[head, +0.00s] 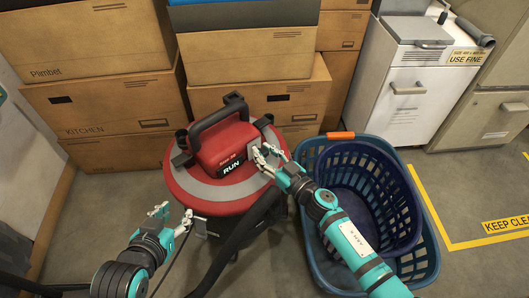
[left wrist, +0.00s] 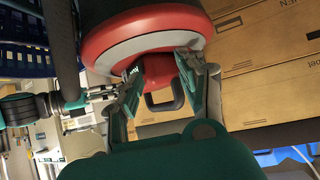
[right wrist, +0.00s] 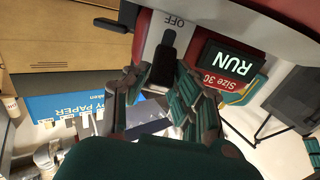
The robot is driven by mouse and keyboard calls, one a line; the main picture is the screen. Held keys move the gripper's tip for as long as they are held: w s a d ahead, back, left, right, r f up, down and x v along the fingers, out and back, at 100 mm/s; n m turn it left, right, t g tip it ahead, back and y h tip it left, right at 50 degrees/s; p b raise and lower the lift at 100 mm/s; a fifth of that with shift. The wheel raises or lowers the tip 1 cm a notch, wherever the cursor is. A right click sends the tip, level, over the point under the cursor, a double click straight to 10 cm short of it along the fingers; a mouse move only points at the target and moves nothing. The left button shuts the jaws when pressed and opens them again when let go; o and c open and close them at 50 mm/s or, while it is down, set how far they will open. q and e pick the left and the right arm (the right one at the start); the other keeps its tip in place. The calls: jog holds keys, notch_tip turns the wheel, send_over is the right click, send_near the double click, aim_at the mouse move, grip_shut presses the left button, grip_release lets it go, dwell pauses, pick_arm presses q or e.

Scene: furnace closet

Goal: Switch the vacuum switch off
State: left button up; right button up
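The red vacuum (head: 195,186) stands in the middle of the head view, with a black handle on top and a display (head: 231,168) reading RUN. In the right wrist view, the display (right wrist: 229,63) also reads RUN. Beside it is a black switch lever (right wrist: 163,56), with an OFF mark (right wrist: 177,21) at one end. My right gripper (head: 264,156) is at the vacuum's right side. Its fingers (right wrist: 158,84) are apart, with the lever between their tips; contact cannot be told. My left gripper (head: 174,220) is open and empty at the vacuum's front left, below its rim (left wrist: 140,42).
Nested blue laundry baskets (head: 425,262) stand close on the right, under my right arm. Stacked cardboard boxes (head: 115,105) stand behind the vacuum. A white cabinet (head: 405,100) is at the back right. The floor (head: 470,190) at the right is clear, with yellow marking.

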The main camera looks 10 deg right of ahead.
grip_shut()
jog(key=shift+f, duration=0.1)
jog(key=b, duration=0.3)
jog(key=shift+s+f+t, duration=0.1)
jog(key=shift+f+t, duration=0.15)
jog(key=shift+t, duration=0.05)
jog(key=shift+y+b, duration=0.4)
jog(key=shift+b, duration=0.4)
pick_arm(q)
jog(key=w+d+r+t+h, duration=0.1)
jog(key=r+t+h, duration=0.1)
jog(key=r+t, duration=0.4)
jog(key=w+d+r+t+h, duration=0.2)
jog(key=r+t, duration=0.4)
jog(key=r, duration=0.6)
jog(key=shift+w+d+m, duration=0.2)
jog(key=shift+d+m, duration=0.1)
pick_arm(e)
jog(key=o, duration=0.6)
grip_release()
jog(key=shift+d+r, duration=0.1)
jog(key=shift+o, duration=0.2)
jog(key=v, duration=1.2)
jog(key=shift+f, duration=0.2)
